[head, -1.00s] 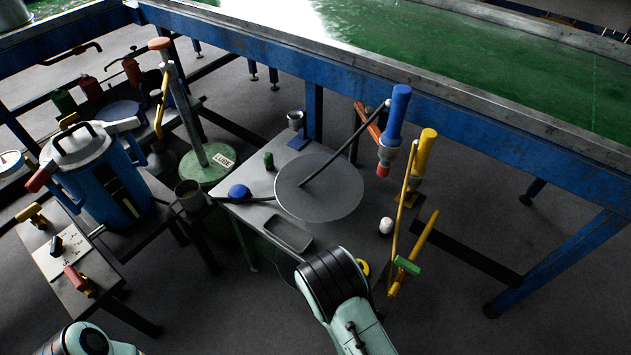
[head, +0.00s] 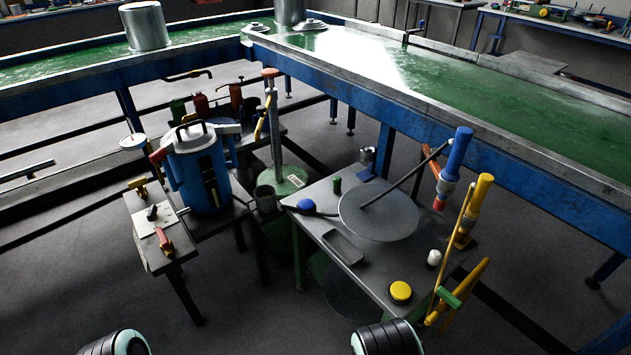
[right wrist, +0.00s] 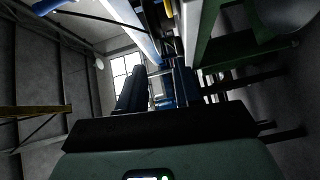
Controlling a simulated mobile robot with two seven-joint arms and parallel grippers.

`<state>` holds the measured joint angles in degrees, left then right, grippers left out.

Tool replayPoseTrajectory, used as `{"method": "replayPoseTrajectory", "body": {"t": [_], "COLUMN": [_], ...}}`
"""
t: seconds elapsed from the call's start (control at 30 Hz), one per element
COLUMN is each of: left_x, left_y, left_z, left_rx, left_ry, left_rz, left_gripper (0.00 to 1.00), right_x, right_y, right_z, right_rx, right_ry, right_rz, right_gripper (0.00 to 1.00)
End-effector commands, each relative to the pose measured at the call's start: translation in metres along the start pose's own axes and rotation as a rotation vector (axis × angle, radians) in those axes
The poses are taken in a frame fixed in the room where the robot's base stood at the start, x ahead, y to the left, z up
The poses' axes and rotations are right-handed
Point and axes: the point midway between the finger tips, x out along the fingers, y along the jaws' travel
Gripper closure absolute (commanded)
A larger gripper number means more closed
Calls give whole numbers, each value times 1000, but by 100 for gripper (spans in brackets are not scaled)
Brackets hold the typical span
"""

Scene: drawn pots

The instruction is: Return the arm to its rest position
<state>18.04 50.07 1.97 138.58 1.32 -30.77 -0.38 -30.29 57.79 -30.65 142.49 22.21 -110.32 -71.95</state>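My right arm shows only as a black-banded link (head: 388,338) at the bottom edge of the head view, in front of the work table (head: 310,222). My left arm shows as a similar link (head: 115,343) at the bottom left. Neither gripper shows in the head view. In the right wrist view, two dark fingers of my right gripper (right wrist: 160,82) stand apart beyond the pale green housing. The gap between them looks empty, with only background behind it. My left gripper is out of view.
The table holds a round grey disc (head: 380,211), a yellow button (head: 400,291), a blue-topped post (head: 456,155) and a yellow lever (head: 462,235). A blue pot (head: 199,170) stands to the left. A long green-topped bench (head: 440,95) runs behind. Floor at front left is clear.

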Motion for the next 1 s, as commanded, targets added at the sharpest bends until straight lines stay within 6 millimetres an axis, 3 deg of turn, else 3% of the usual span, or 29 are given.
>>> {"method": "replayPoseTrajectory", "body": {"t": [0.03,0.17,0.3,0.4,0.5,0.63,0.8,1.0], "left_x": [0,0,0,0,0,0,0,-51], "left_y": [0,1,0,0,0,0,0,14], "left_z": [-1,-1,-1,-1,-1,-1,-1,16], "left_rx": [0,1,1,0,1,1,0,5], "left_ry": [2,3,3,2,2,2,2,-52], "left_rz": [0,1,1,0,0,0,0,3], "left_gripper": [57,57,57,57,57,57,57,57], "right_x": [0,-11,-38,-67,-94,-124,-158,-180], "right_y": [-21,-75,-134,-171,-196,-212,-218,-167], "right_z": [15,37,54,58,54,47,36,24], "right_rx": [88,348,679,934,1153,1369,1578,1551], "right_ry": [-49,-174,-368,-548,-725,-939,-1209,-1243], "right_rz": [-84,-302,-543,-709,-844,-973,-1099,-1159], "right_gripper": [66,66,66,66,66,66,66,66]}}
